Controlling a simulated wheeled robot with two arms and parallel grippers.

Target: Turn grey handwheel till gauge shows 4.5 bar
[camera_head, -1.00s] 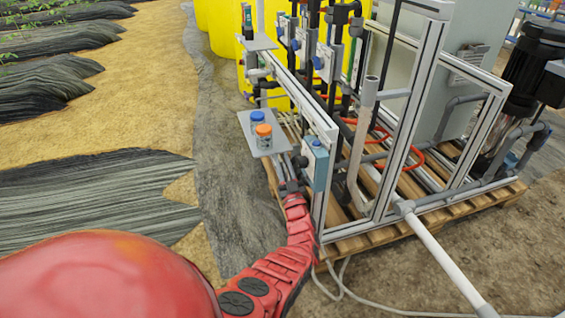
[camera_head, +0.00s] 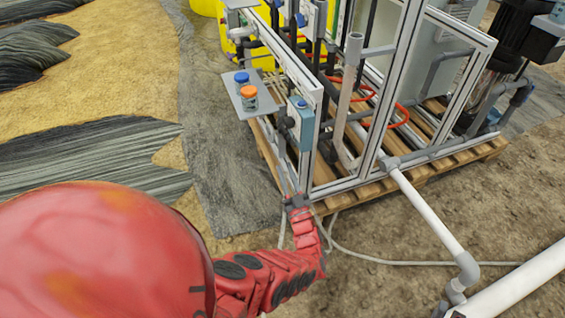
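My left gripper (camera_head: 296,201) is at the end of my red arm, at the near corner of the skid frame (camera_head: 318,188). It is below a blue-grey box (camera_head: 303,126) on the frame's end and apart from it. Its fingers are small and dark, so I cannot tell whether they are open or shut. I see nothing held in it. I cannot make out a grey handwheel or a gauge with a readable dial. My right gripper is not in view.
A small shelf (camera_head: 236,82) holds a blue-capped jar (camera_head: 241,79) and an orange-capped jar (camera_head: 249,98). The skid stands on a wooden pallet (camera_head: 430,172). A pale pipe (camera_head: 428,214) runs out over the ground at right. A hose (camera_head: 385,261) lies on the dirt.

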